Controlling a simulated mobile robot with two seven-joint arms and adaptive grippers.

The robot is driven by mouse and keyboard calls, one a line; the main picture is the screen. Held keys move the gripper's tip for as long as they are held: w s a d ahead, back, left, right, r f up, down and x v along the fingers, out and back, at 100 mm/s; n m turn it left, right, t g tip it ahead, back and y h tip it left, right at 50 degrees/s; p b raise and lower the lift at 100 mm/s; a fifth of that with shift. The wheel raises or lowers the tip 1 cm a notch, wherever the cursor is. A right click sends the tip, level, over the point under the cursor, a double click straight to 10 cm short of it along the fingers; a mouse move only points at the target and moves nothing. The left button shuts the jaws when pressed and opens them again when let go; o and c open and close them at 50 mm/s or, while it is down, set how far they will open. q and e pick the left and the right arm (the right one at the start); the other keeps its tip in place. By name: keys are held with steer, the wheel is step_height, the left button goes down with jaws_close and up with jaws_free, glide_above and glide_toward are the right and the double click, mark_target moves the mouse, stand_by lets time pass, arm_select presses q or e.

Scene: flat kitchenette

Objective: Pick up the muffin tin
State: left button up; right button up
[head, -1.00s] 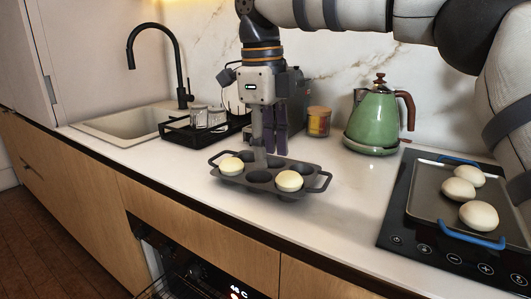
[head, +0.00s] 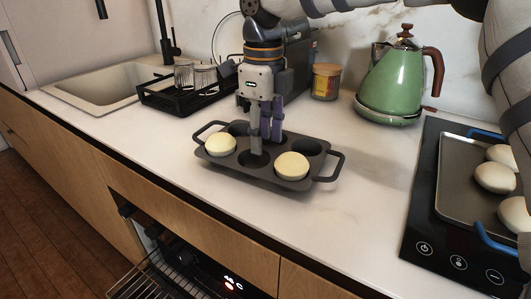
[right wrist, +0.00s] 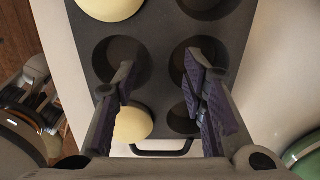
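The dark grey muffin tin (head: 256,174) lies flat on the white counter, with looped handles at its left and right ends. One pale bun (head: 221,145) sits in a front left cup and another bun (head: 292,165) in a front right cup; the other cups look empty. My right gripper (head: 265,143) points straight down over the middle of the tin. In the right wrist view its fingers (right wrist: 160,78) are apart, one on each side of the tin's centre ridge (right wrist: 160,65), with nothing seen clamped. I cannot tell whether they touch the tin. My left gripper is out of view.
A green kettle (head: 393,85) stands behind right, beside a cooktop (head: 424,222) with a tray of buns (head: 465,185). A jar (head: 325,82) and black dish rack (head: 185,98) stand behind the tin. The sink (head: 95,88) is left. An oven (head: 165,255) with its rack out is below.

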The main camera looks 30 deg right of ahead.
steer(key=shift+f, duration=0.95)
jaws_close()
steer(key=shift+w, duration=0.1)
steer(key=shift+r, duration=0.15)
steer(key=shift+r, duration=0.2)
steer(key=r, duration=0.3)
steer(key=shift+a, duration=0.2)
steer(key=s+a+r, duration=0.4)
steer(key=a+r, duration=0.5)
steer(key=a, duration=0.4)
steer(key=shift+r+b, duration=0.2)
steer(key=shift+b, duration=0.1)
